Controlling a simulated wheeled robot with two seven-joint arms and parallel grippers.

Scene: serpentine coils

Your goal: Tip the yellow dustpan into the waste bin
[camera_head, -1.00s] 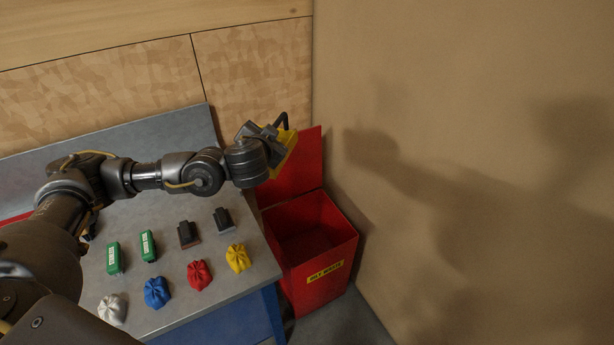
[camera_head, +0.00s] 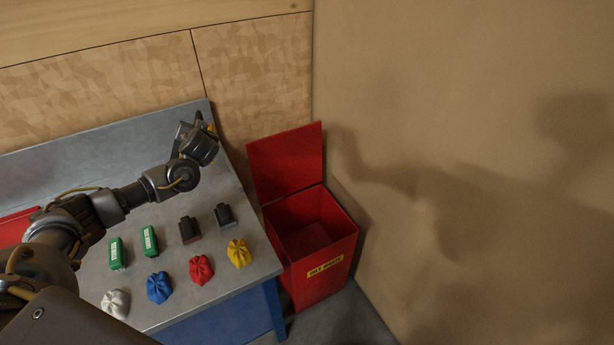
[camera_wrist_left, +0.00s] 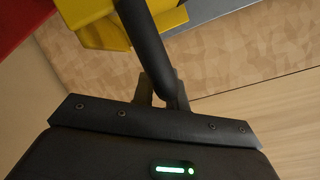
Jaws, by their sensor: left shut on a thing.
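The yellow dustpan (camera_wrist_left: 90,12) shows in the wrist view, with its black handle (camera_wrist_left: 148,45) running down between my fingers. My left gripper (camera_wrist_left: 163,92) is shut on that handle. In the head view, my left gripper (camera_head: 200,124) is over the back right part of the bench, left of the bin. Only a small yellow bit of the dustpan (camera_head: 211,127) shows there; the rest is hidden behind my wrist. The red waste bin (camera_head: 318,284) stands right of the bench, its lid (camera_head: 288,163) raised. No loose contents can be made out inside. My right gripper is not in view.
The grey bench (camera_head: 225,275) carries two green boxes (camera_head: 116,254), two dark blocks (camera_head: 189,230) and several crumpled cloths, including a yellow one (camera_head: 239,254) near the bin-side edge. A brown wall (camera_head: 480,130) stands close right of the bin.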

